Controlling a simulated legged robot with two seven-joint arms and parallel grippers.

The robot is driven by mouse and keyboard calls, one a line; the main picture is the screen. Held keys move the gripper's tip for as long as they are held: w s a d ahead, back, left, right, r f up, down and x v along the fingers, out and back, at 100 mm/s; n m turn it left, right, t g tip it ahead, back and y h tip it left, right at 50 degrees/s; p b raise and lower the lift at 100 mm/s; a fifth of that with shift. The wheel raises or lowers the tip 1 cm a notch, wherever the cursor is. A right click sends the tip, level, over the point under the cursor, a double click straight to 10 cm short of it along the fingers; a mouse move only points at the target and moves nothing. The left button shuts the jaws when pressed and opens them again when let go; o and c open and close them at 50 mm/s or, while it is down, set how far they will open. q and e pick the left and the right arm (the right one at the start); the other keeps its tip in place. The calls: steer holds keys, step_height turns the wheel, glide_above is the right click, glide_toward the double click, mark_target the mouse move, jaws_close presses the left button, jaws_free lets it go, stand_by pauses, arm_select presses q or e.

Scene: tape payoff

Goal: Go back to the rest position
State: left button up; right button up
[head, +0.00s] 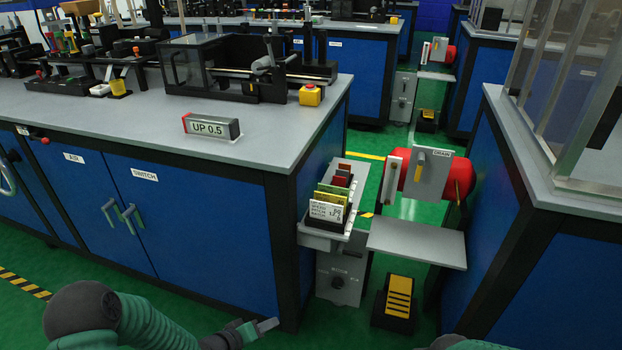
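My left arm comes in along the bottom edge, green and dark grey. My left gripper (266,325) is low in front of the blue cabinet's right corner, apart from the bench top. Its fingertips are seen edge-on, so I cannot tell whether they are open or shut. No object shows in it. Only a piece of my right arm shows at the bottom edge, right of the middle. My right gripper is out of view.
A blue cabinet bench (205,225) with a grey top fills the left. A small shelf with cards (328,205), a red drum (459,180), a grey side plate (418,242) and a yellow pedal (398,296) stand right of it. Another bench (555,285) borders the right.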

arm_select(q)
steer(key=s+a+r+m+g+y, duration=0.3)
steer(key=s+a+r+y, duration=0.2)
steer(key=s+a+r, duration=0.15)
steer(key=s+r+m+g+y+p, duration=0.1)
steer(key=s+r, duration=0.4)
steer(key=s, duration=0.2)
steer(key=s+r+g, duration=0.2)
steer(key=s+r, duration=0.2)
steer(key=s, duration=0.3)
steer(key=w+p+v, duration=0.3)
steer(key=p+v, duration=1.5)
steer(key=w+d+r+p+v, duration=0.1)
steer(key=w+p+v, duration=0.3)
steer(key=p+v, duration=1.4)
steer(key=shift+w+r+p, duration=0.3)
steer(key=shift+w+p, duration=0.15)
steer(key=shift+p, duration=0.15)
steer(key=shift+a, duration=0.1)
